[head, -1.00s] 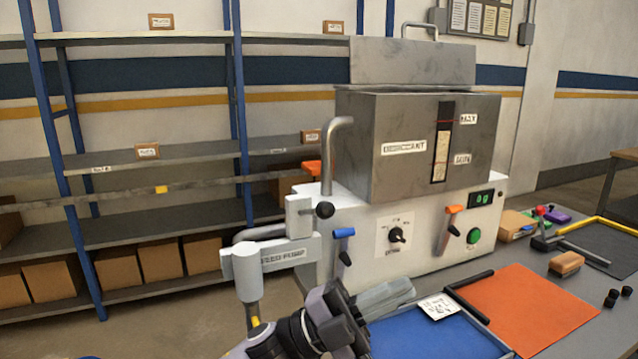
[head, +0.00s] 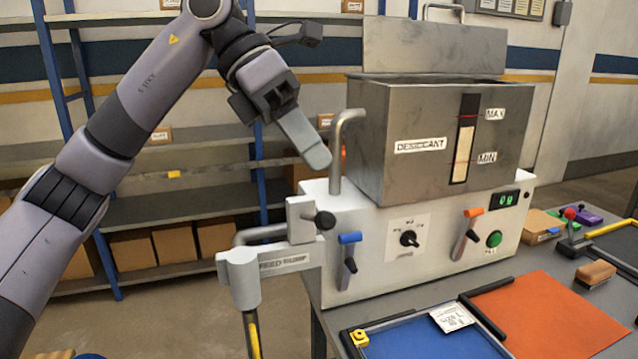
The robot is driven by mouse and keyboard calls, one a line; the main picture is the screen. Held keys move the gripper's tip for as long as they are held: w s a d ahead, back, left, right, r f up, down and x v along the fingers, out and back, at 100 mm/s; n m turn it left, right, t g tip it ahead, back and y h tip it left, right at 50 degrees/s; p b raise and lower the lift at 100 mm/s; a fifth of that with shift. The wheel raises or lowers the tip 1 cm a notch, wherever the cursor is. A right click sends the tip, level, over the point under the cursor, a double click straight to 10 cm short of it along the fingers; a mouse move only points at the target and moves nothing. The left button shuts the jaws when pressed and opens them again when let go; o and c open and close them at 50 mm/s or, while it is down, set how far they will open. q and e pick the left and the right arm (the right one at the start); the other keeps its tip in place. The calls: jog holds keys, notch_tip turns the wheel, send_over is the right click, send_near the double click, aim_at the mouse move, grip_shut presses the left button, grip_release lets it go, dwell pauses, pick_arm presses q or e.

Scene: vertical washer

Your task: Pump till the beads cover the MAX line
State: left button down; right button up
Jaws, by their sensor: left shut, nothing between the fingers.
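The grey metal hopper marked DESICCANT (head: 430,170) has a narrow sight window (head: 465,140) with red lines at MAX and MIN. A cream fill shows in the window, its top a little below the MAX line, with dark above. The grey feed pump (head: 275,262) stands at the machine's left front, with a black knob (head: 325,219) and a yellow and dark rod (head: 252,335) below. My left gripper (head: 318,158) is shut and empty, raised above the pump and left of the hopper, fingers pointing down-right. My right gripper is out of view.
The white machine base (head: 340,262) carries a dial, blue and orange levers and a green button. A blue tray (head: 425,340), an orange mat (head: 540,310) and a brush (head: 596,273) lie on the table. Shelves (head: 170,208) stand behind my left arm.

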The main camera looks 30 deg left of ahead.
pick_arm(q)
jog(key=a+r+n+t+y, duration=0.1)
jog(key=a+r+y, duration=0.2)
jog(key=a+r, duration=0.2)
jog(key=shift+s+a+t, duration=0.4)
jog(key=shift+a, duration=0.75)
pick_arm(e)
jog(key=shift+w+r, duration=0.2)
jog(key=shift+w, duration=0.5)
pick_arm(q)
jog(key=shift+f, duration=0.1)
jog(key=b, duration=0.2)
send_near(321, 214)
jog(key=x, duration=0.5)
jog(key=shift+w+f, duration=0.1)
jog(key=shift+f, duration=0.05)
jog(key=shift+x, duration=0.75)
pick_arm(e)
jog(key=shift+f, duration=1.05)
pick_arm(q)
jog(key=shift+d+f, duration=0.1)
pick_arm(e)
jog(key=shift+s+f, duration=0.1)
